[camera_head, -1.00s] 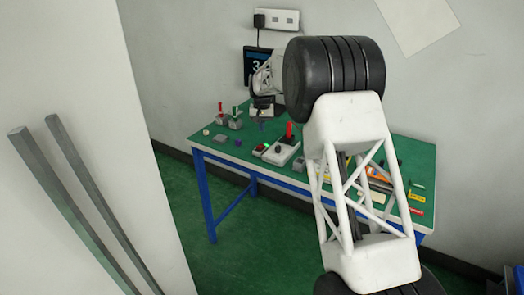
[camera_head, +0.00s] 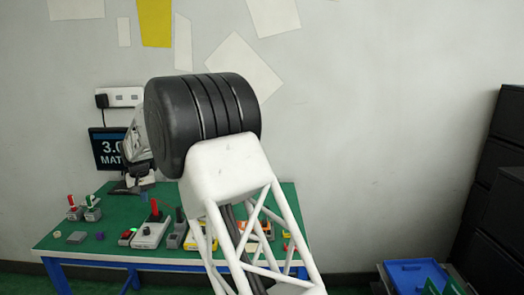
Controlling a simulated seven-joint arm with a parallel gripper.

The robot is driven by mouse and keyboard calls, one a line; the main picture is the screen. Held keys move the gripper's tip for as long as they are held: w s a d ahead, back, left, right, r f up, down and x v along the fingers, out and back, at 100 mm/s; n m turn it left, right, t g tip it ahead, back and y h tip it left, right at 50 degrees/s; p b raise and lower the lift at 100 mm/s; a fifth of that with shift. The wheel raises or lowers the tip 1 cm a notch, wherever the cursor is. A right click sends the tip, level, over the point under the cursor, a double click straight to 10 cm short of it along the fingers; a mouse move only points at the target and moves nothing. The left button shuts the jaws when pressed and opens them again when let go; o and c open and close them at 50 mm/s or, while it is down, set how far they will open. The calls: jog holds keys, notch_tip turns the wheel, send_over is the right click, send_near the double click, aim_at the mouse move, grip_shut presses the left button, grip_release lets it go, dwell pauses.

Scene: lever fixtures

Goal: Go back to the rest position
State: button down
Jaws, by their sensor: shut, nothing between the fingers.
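My gripper (camera_head: 128,188) shows small and dark at the left, partly hidden behind my own arm's black joint and white wrist. It is shut and empty. It appears above the back part of the green-topped table (camera_head: 100,250), between the lever fixtures in the picture; its exact height cannot be told. A white fixture with a red lever (camera_head: 154,207) stands to its lower right. My raised arm covers the table's right-middle part.
Several small blocks lie on the table, including a grey one (camera_head: 77,237). A blue bin (camera_head: 415,275) and dark cabinets (camera_head: 500,190) stand at the right.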

jog(key=s+d+r, duration=0.2)
jog(key=d+r, duration=0.2)
jog(key=d, duration=0.3)
jog(key=s+d+r+m, duration=0.1)
jog(key=d+r, duration=0.2)
jog(key=d, duration=0.4)
jog(key=s+d+r, duration=0.2)
jog(key=d+r, duration=0.2)
jog(key=d, duration=0.3)
jog(key=s+d+r+m+t, duration=0.1)
jog(key=s+d+r, duration=0.2)
jog(key=s+d, duration=0.45)
jog(key=s+d+r+m, duration=0.1)
jog(key=s+d+r, duration=0.3)
jog(key=d, duration=0.7)
jog(key=s+d+f+m, duration=0.1)
jog(key=s+d+f, duration=0.1)
jog(key=s+d, duration=0.5)
jog(key=s+d+f+t, duration=0.1)
jog(key=s+d+f, duration=0.2)
jog(key=s+d, duration=0.5)
jog(key=s+d+f+m, duration=0.1)
jog(key=s+d+f, duration=0.2)
jog(key=s+d, duration=0.5)
jog(key=s, duration=1.3)
jog(key=shift+s+m, duration=0.15)
jog(key=shift+m, duration=0.15)
